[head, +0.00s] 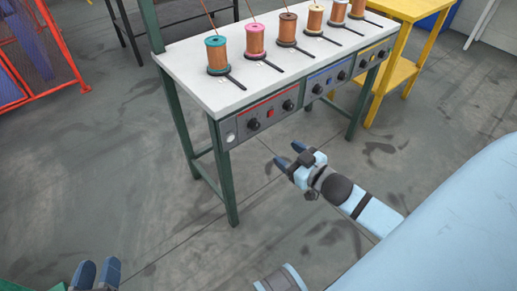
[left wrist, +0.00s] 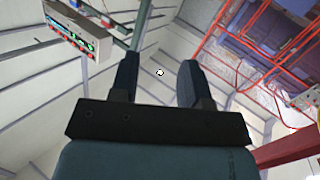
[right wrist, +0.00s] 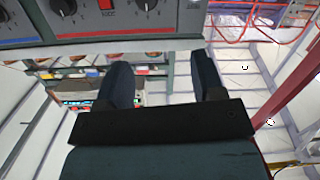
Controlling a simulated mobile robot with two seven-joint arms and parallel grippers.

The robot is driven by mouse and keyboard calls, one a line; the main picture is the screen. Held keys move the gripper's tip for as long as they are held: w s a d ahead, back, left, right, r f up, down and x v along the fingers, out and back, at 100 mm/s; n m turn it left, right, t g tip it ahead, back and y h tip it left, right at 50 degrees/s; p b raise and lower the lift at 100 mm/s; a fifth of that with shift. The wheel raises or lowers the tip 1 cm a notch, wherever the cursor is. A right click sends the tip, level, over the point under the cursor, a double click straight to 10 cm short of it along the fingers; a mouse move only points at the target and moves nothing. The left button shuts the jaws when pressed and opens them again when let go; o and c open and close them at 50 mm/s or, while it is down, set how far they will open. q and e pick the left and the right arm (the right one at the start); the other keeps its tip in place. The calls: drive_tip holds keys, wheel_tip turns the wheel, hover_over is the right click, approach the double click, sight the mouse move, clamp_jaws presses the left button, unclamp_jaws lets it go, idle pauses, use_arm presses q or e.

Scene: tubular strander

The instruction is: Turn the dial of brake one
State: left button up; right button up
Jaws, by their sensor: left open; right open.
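A control panel (head: 262,118) with black dials runs along the front of a white-topped table. Its red-marked section has a left dial (head: 254,124), a red switch (head: 270,113) and a right dial (head: 288,104). Which dial belongs to brake one is not readable. My right gripper (head: 291,156) is open and empty, below and in front of that section, apart from it. In the right wrist view two dials (right wrist: 62,6) and (right wrist: 146,4) show at the top, beyond the open fingers. My left gripper (head: 97,268) is open and empty at the lower left, far from the panel.
Several wire spools (head: 216,55) with black levers stand on the white tabletop (head: 190,60). Green legs (head: 226,185) hold up the table. A yellow stand (head: 400,70) is at the right and a red mesh guard (head: 35,55) at the left. The floor before the table is clear.

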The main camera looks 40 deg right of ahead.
wheel_tip(320, 180, down, 3)
drive_tip(key=w+d+b, duration=0.1)
drive_tip(key=d+b, duration=0.1)
drive_tip(key=b, duration=0.2)
drive_tip(key=t+b, duration=0.1)
drive_tip(key=b, duration=0.4)
approach(257, 127)
drive_tip(key=shift+n, duration=0.3)
drive_tip(key=w, duration=0.4)
drive_tip(key=shift+w+a+f, duration=0.1)
drive_tip(key=shift+w+f, duration=0.1)
drive_tip(key=shift+f, duration=0.1)
drive_tip(key=w, duration=0.3)
drive_tip(key=shift+w+a+b, duration=0.2)
drive_tip(key=shift+a+b, duration=0.05)
drive_tip(key=shift+b, duration=0.1)
use_arm(q)
wheel_tip(257, 127, down, 6)
drive_tip(key=d+m+h, duration=0.1)
drive_tip(key=shift+f+m+h, duration=0.2)
drive_tip(key=shift+m+h, duration=0.1)
use_arm(e)
drive_tip(key=shift+w+a, duration=0.1)
drive_tip(key=shift+w, duration=0.5)
use_arm(q)
drive_tip(key=shift+s, duration=0.1)
drive_tip(key=shift+d+r, duration=0.1)
use_arm(e)
drive_tip(key=shift+r, duration=0.1)
drive_tip(key=c, duration=0.9)
